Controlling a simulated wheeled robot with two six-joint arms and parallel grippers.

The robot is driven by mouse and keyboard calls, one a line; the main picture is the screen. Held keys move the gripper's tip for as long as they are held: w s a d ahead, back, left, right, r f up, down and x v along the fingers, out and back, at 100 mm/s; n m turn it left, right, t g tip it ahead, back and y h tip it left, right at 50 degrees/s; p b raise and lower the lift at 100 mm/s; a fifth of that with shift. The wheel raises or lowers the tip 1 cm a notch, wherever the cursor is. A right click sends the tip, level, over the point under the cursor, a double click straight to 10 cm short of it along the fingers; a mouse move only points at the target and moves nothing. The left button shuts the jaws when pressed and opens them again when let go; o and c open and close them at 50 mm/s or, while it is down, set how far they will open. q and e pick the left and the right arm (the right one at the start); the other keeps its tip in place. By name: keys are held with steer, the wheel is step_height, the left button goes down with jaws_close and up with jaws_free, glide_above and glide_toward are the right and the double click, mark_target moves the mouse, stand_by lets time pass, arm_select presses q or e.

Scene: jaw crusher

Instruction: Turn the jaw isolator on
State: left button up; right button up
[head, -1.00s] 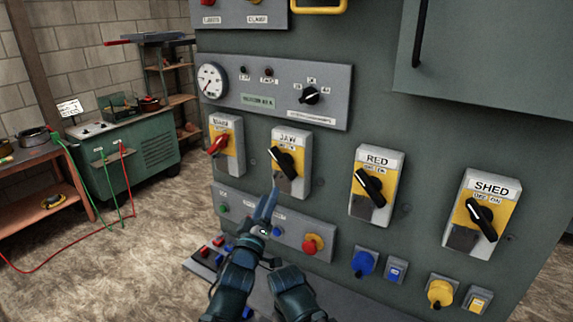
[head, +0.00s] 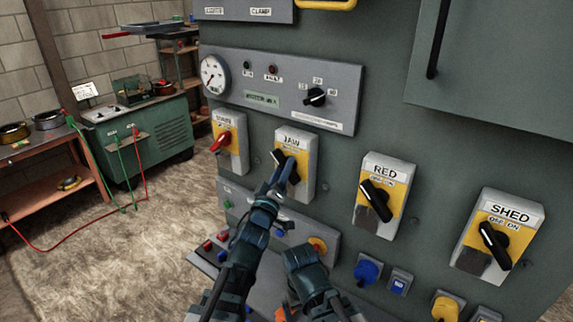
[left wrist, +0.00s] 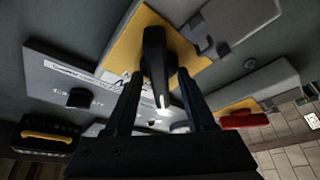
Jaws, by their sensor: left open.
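The JAW isolator (head: 306,160) is a pale box with a yellow face and a black rotary handle, on the grey cabinet front. The handle slants from upper left to lower right, like those on RED and SHED. My left gripper (head: 284,172) is at this handle in the head view and partly hides it. In the left wrist view the black handle (left wrist: 154,50) lies between the two fingers of the open left gripper (left wrist: 162,88), its pale-marked end towards the palm. I cannot tell whether the fingers touch it.
The MAIN isolator (head: 228,140) with a red handle is close on the left. RED (head: 378,195) and SHED (head: 496,236) isolators stand to the right. A gauge panel (head: 280,90) is above; buttons and a sloping console (head: 205,258) are below.

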arm_select(q)
steer(key=shift+w, duration=0.15)
jaws_close()
